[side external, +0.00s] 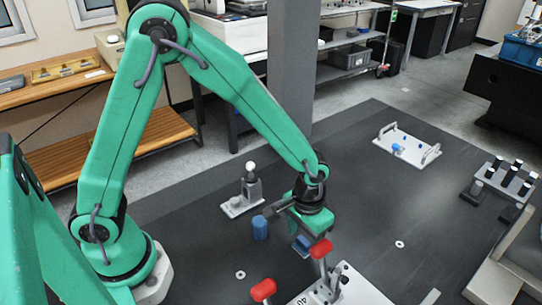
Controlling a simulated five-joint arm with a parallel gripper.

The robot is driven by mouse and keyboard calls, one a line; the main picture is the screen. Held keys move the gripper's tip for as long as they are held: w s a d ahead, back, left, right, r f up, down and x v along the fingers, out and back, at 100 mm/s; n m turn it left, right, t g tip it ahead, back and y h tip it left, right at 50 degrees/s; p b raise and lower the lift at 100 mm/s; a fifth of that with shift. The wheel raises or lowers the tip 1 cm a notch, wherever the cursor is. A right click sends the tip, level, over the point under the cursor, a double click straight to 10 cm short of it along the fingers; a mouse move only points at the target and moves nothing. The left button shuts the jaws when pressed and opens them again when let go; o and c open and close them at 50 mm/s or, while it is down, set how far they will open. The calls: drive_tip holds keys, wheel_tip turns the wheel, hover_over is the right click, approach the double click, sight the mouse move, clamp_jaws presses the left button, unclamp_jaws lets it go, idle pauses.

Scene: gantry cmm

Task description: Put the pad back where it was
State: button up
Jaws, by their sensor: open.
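My gripper (301,240) hangs over the dark table at the lower middle, its jaws pointing down. It is open, but its fingertips are small and partly hidden behind the red-handled clamp. I cannot tell for sure which thing is the pad. A blue piece shows at the jaws, and I cannot tell whether it is part of the gripper or a separate thing. A blue cylinder (260,228) shows just left of my gripper. A small blue piece (397,148) sits on a white plate with two handles (420,158) at the back right.
Red-handled clamps (321,249) on a white plate (362,290) stand close to my gripper in front. A grey fixture with a white ball (251,180) stands behind left. A rack of black-and-white posts (505,179) is at right. The dark table (370,205) is clear between.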

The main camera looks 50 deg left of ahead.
sight(302, 239)
wheel_tip(302, 239, up, 10)
drive_tip(key=shift+r, duration=0.15)
idle(0.3)
idle(0.5)
drive_tip(key=s+a+r+t, duration=0.5)
drive_tip(key=s+a+r, duration=0.7)
drive_tip(key=a, duration=0.4)
drive_tip(key=shift+s+r+t, duration=0.15)
drive_tip(key=shift+s+t, duration=0.15)
drive_tip(key=shift+s, duration=0.25)
